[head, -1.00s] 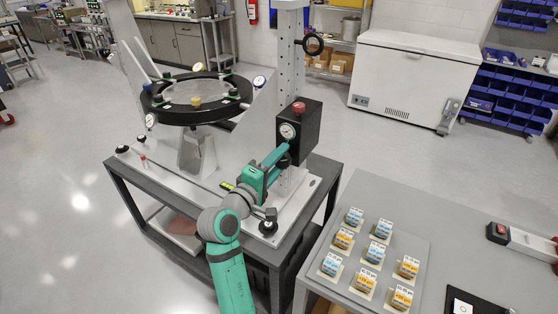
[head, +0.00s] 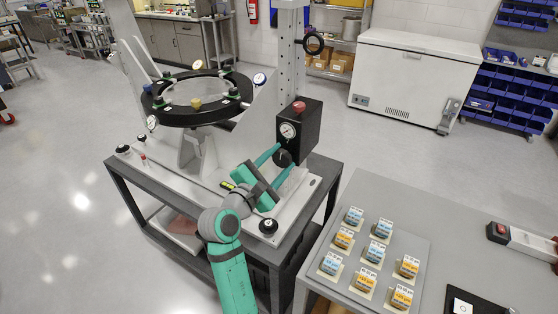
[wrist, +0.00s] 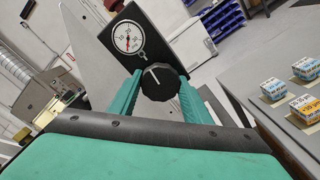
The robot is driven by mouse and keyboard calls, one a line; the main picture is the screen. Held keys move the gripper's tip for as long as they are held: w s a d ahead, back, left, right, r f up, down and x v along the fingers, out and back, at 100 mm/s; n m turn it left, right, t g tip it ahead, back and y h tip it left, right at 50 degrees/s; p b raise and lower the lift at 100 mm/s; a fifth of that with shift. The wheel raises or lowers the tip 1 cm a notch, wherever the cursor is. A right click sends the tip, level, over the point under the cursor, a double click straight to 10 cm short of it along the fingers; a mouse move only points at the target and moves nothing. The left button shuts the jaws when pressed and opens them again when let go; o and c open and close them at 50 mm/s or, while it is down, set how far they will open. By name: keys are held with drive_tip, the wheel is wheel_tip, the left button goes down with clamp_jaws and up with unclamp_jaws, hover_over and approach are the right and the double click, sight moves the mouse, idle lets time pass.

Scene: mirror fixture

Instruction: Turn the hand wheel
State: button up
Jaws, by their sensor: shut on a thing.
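The hand wheel (wrist: 160,81) is a black knob with ridged edges and a white mark line on its face. It sits on the black box of the fixture, below a round dial gauge (wrist: 129,37). In the head view the hand wheel (head: 284,158) is partly hidden by my gripper. My gripper (wrist: 158,85) has its two teal fingers closed on opposite sides of the hand wheel. In the head view my gripper (head: 281,160) reaches up to the knob from the lower left.
The black box (head: 312,125) carries a red knob (head: 298,106) on top and is fixed to a perforated column. A black mirror ring (head: 178,117) stands left. A grey table (head: 455,215) with several small labelled boxes lies at right.

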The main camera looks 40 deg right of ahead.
drive_tip(key=shift+w+a+n, duration=0.1)
drive_tip(key=shift+w+n, duration=0.05)
drive_tip(key=shift+n, duration=0.35)
drive_tip(key=shift+f+n, duration=0.1)
drive_tip(key=shift+n, duration=0.2)
drive_tip(key=o, duration=1.1)
drive_tip(key=shift+c, duration=0.2)
drive_tip(key=shift+a, duration=0.2)
drive_tip(key=v, duration=1)
drive_tip(key=shift+s, duration=0.3)
